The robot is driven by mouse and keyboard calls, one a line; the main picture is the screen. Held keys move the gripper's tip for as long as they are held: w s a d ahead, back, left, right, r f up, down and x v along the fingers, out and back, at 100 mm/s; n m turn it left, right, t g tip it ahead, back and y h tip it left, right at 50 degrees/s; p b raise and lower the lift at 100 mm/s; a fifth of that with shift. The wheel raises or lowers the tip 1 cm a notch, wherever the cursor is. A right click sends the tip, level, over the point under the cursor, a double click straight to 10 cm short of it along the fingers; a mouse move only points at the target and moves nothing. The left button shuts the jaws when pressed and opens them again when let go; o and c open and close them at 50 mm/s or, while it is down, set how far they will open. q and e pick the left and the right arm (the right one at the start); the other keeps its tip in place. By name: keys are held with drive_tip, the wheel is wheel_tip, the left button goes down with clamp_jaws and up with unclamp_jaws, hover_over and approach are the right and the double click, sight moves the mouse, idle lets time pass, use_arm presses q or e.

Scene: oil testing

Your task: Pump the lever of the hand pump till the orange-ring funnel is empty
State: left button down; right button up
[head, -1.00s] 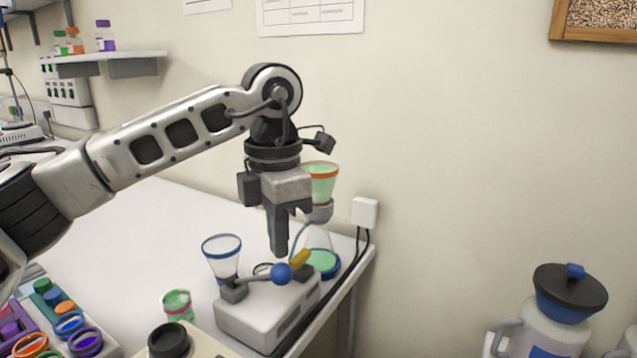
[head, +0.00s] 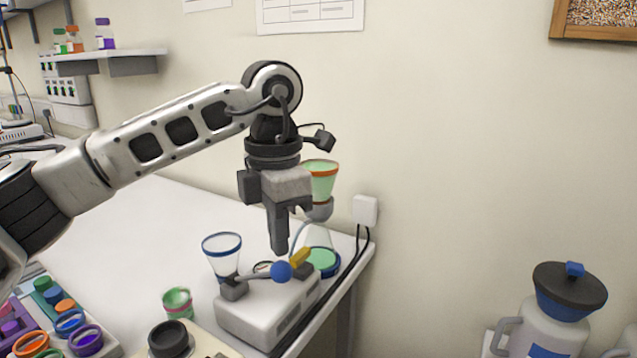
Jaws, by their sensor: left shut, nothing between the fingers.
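The hand pump (head: 262,318) is a pale grey box near the table's right edge. Its lever ends in a blue ball (head: 281,271), with a grey rod running left from it. The orange-ring funnel (head: 321,180) stands behind my left gripper and holds pale green liquid. A flask with a blue base ring (head: 323,262) and green liquid sits below it, partly hidden. A blue-ring funnel (head: 222,253) stands at the pump's left and looks clear. My left gripper (head: 280,250) is shut and empty, pointing down just above the blue ball; I cannot tell whether it touches. My right gripper is not in view.
A small cup with green contents (head: 177,303) stands left of the pump. Coloured rings and caps (head: 70,323) fill a rack at the lower left. A wall socket (head: 365,210) with black cables is at the right. The table's middle (head: 150,220) is clear.

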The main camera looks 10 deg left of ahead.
use_arm(q)
wheel_tip(320, 180, up, 6)
drive_tip(key=p, duration=0.4)
drive_tip(key=shift+p, duration=0.35)
